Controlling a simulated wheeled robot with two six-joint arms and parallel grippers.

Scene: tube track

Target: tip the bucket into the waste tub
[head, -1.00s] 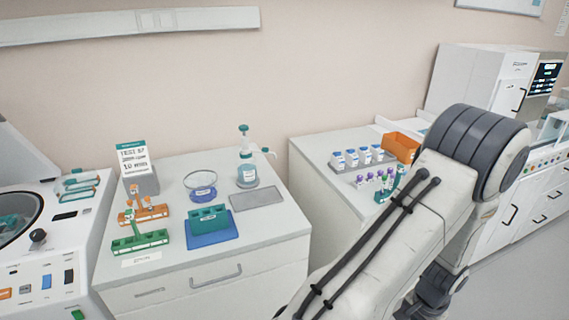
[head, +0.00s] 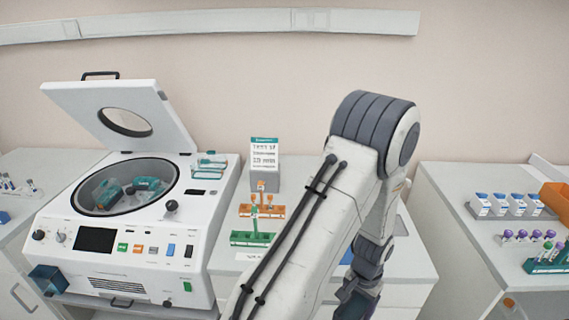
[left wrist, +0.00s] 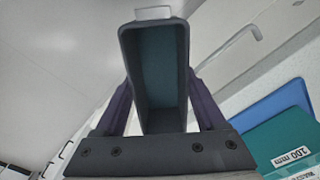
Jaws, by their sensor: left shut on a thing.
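In the left wrist view the bucket (left wrist: 160,80), a deep dark-walled box with a teal inside, stands between the two purplish fingers of my left gripper (left wrist: 160,112). The gripper is shut on it. I look into its open mouth and see no contents. In the head view my left arm crosses the middle of the picture. Its gripper (head: 358,298) is low in front of the middle counter, partly cut off by the bottom edge, and the bucket cannot be made out there. My right gripper is not in view.
An open centrifuge (head: 128,225) with teal buckets inside stands left. A dark blue box (head: 48,280) is at its front left corner. Orange (head: 262,210) and green racks (head: 252,239) stand on the counter. An orange bin (head: 556,200) and vials (head: 508,205) are right.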

